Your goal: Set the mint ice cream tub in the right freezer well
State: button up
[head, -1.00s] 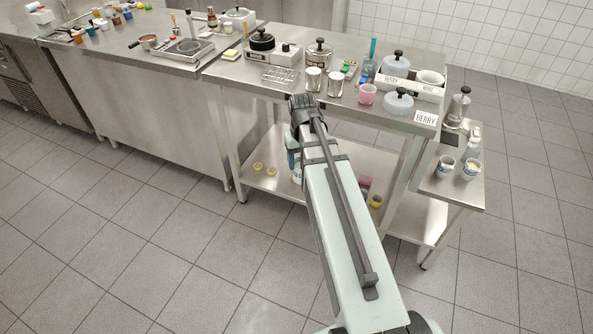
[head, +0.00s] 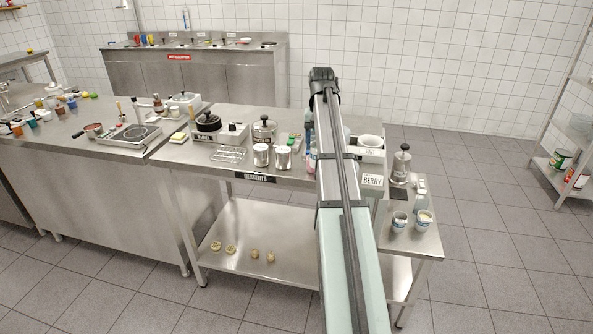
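My gripper end (head: 322,76) is a dark shape at the far end of my arm, above and behind the dessert table in this view. Its fingers do not show, so I cannot tell whether it is open or holds anything. The freezer box (head: 371,155) sits at the right end of the table, partly behind my arm. Its right well (head: 370,142) shows a pale round rim and has a MINT label below it. The left well is hidden by my arm. I cannot identify the mint ice cream tub; two small tubs (head: 399,221) (head: 424,220) stand on the right side table.
A BERRY card (head: 373,181) stands at the front edge. Metal canisters (head: 261,154), a lidded pot (head: 264,131) and a black-lidded pot (head: 207,122) stand left of my arm. A steel moka-like pot (head: 401,165) stands on the side table. A far counter (head: 195,72) lines the wall.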

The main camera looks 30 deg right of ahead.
jog(key=w+d+r+m, duration=0.1)
jog(key=w+d, duration=0.1)
jog(key=d, duration=1.2)
jog(key=w+d+m, duration=0.1)
jog(key=w+d, duration=0.1)
jog(key=d, duration=1.3)
jog(key=shift+w+a+f, duration=0.1)
jog(key=shift+a+f, duration=0.05)
jog(key=shift+f, duration=2.5)
jog(key=shift+f, duration=0.6)
jog(key=o, duration=1.2)
jog(key=shift+r, duration=5.5)
